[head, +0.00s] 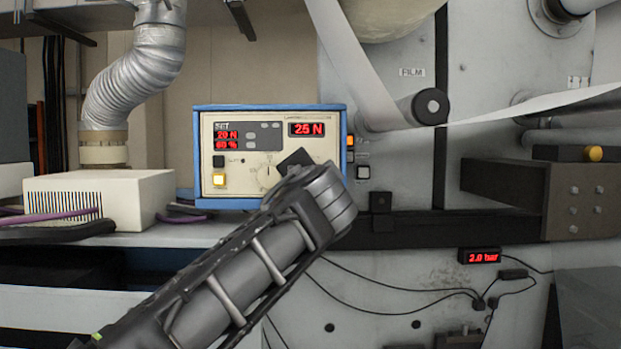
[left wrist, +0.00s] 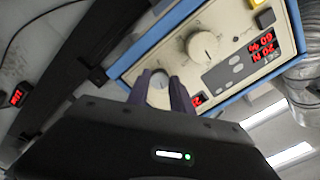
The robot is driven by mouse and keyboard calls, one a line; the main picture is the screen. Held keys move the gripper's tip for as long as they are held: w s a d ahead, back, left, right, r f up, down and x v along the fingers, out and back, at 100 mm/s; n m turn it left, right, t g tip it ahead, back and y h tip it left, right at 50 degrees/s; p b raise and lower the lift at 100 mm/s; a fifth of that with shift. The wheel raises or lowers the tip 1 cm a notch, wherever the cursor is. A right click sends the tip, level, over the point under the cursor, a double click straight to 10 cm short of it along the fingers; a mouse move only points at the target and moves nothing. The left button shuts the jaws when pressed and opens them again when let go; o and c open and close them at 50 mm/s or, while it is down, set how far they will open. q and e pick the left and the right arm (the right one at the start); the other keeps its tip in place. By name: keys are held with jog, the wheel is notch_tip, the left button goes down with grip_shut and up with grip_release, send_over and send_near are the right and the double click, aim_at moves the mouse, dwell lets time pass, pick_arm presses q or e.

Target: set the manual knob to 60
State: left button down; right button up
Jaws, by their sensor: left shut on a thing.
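The blue-framed control box (head: 198,160) has a cream panel with two knobs. One knob (head: 267,172) with a pale dial shows at the lower middle of the panel; it also shows clear of the fingers in the left wrist view (left wrist: 201,46). My left gripper (left wrist: 160,88) is shut on the other, right-hand knob (left wrist: 159,96), its dark fingers on either side. In the head view my left gripper (head: 297,160) hides that knob and its scale. The set display (head: 226,140) reads 20 N and 60 %. The knob labels are too small to read. My right gripper is not in view.
A second display (head: 307,129) on the box reads 25 N. A yellow-lit button (head: 219,180) is at the panel's lower left. A cream vented box (head: 100,198) stands left, and the film roller (head: 430,106) is upper right. A lower display (head: 480,256) reads 2.0 bar.

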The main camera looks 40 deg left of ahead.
pick_arm(q)
jog(key=shift+m, duration=1)
jog(key=c, duration=1.1)
grip_release()
jog(key=shift+d, duration=0.1)
jog(key=b+v, duration=0.2)
jog(key=v, duration=0.5)
jog(key=shift+s+d, duration=0.2)
jog(key=shift+s, duration=0.1)
